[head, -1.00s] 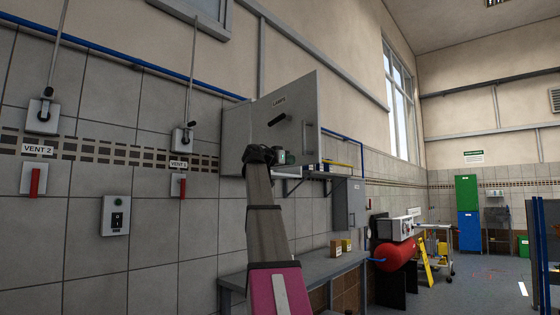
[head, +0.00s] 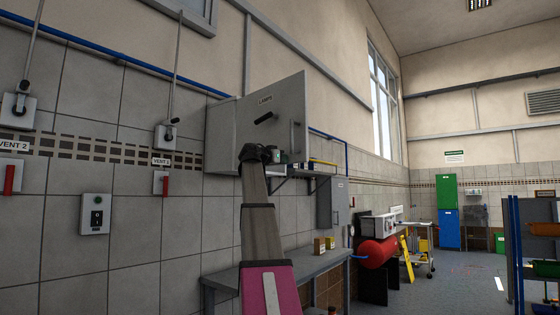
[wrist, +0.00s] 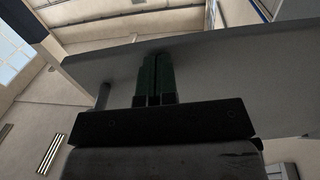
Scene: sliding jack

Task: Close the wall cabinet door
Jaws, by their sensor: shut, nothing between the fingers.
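The grey wall cabinet (head: 220,138) hangs on the tiled wall in the head view. The bar handle (wrist: 103,95) shows left of the fingers. Whether the fingertips touch the door cannot be told.
A shelf (head: 315,170) is on the wall beyond the door. A grey workbench (head: 225,277) runs below. Vent switches are on the wall at left.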

